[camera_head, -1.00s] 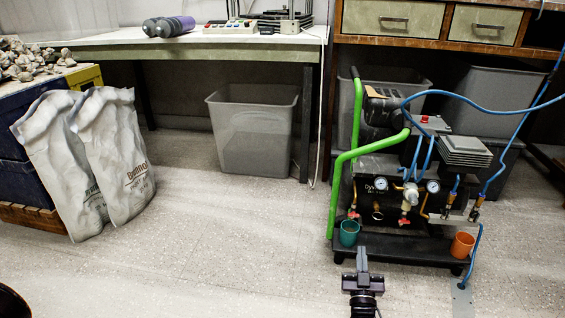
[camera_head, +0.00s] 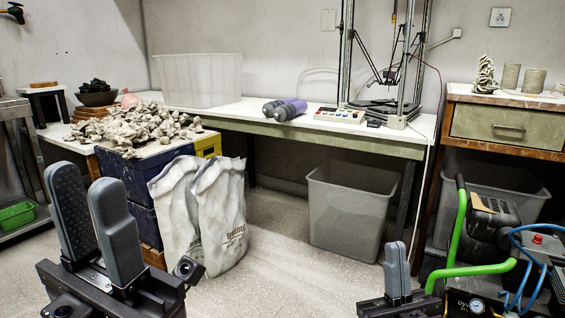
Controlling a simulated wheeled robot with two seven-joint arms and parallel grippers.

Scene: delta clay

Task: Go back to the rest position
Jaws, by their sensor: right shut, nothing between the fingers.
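My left gripper (camera_head: 86,175) is at the lower left of the head view, with its two grey fingers pointing up and apart. Nothing shows between them. It stands in front of the clay-covered crates and to the left of the white sacks. My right gripper (camera_head: 396,250) is at the lower right, its fingers together and empty. In the picture it is in front of the grey bin and left of the green-handled cart. Most of both arms is outside the picture.
Two white sacks (camera_head: 203,220) lean by crates topped with clay lumps (camera_head: 135,127). A grey bin (camera_head: 347,215) stands under the white bench (camera_head: 243,120). The green-handled cart (camera_head: 462,225) is at right. Floor (camera_head: 270,270) shows clear between the grippers.

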